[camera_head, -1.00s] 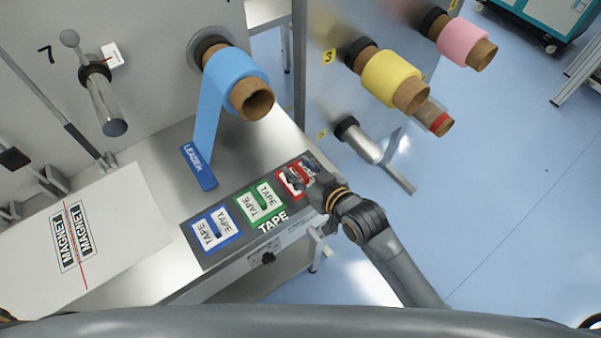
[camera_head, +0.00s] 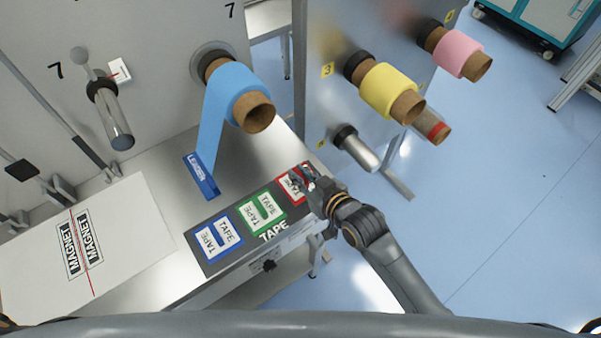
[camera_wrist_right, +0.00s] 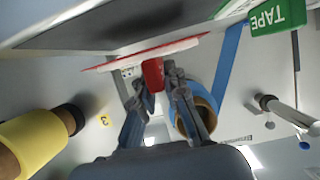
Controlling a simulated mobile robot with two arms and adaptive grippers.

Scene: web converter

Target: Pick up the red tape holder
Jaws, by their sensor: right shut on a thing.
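The red tape holder (camera_head: 291,187) is at the right end of the dark strip marked TAPE (camera_head: 215,259), partly hidden by my right gripper (camera_head: 305,180). In the right wrist view the red tape holder (camera_wrist_right: 153,75) shows as a thin red-edged plate with a red grip part. My right gripper (camera_wrist_right: 155,92) has its fingers closed on that grip part. I cannot tell whether the holder is clear of the strip. My left gripper is not in view.
A green tape holder (camera_head: 279,217) and a blue one (camera_head: 210,255) lie on the strip. A blue roll (camera_head: 236,84) with a LEADER strip (camera_head: 199,176) is behind. A white MAGNET board (camera_head: 130,235) lies left. Yellow (camera_head: 385,86) and pink (camera_head: 455,55) rolls stick out at the upper right.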

